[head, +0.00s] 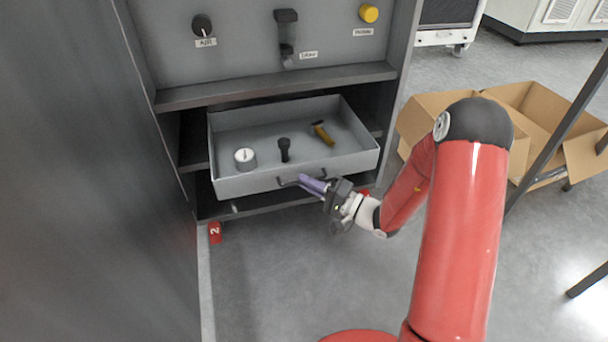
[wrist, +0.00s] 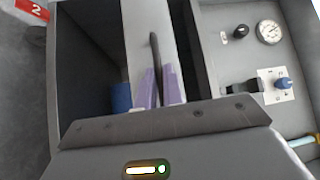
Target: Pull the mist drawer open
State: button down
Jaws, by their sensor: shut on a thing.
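The mist drawer (head: 240,184) is a grey open-topped tray in the dark cabinet bay. In the head view it stands pulled out, with its inside showing. Its dark handle (head: 285,183) is on the front face, and the handle bar also shows in the wrist view (wrist: 155,55). My gripper (head: 308,183) has purple fingers and is at the drawer front, shut on the handle. In the wrist view the fingers (wrist: 158,88) lie on either side of the bar. My gripper covers part of the handle.
The drawer holds a white-topped round piece (head: 245,158), a black knob-like piece (head: 284,150) and a yellow-brown piece (head: 323,133). A control panel (head: 250,50) is above. A red marker "2" (head: 215,232) stands at lower left. Cardboard boxes (head: 550,110) are at right. Floor in front is clear.

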jog(key=shift+s+d, duration=0.15)
jog(key=shift+s, duration=0.35)
jog(key=shift+s+d, duration=0.15)
jog(key=shift+s, duration=0.35)
jog(key=c, duration=1.5)
grip_release()
jog(key=v, duration=0.7)
jog(key=shift+s+d+f, duration=0.1)
jog(key=shift+s+d, duration=0.1)
jog(key=shift+d, duration=0.15)
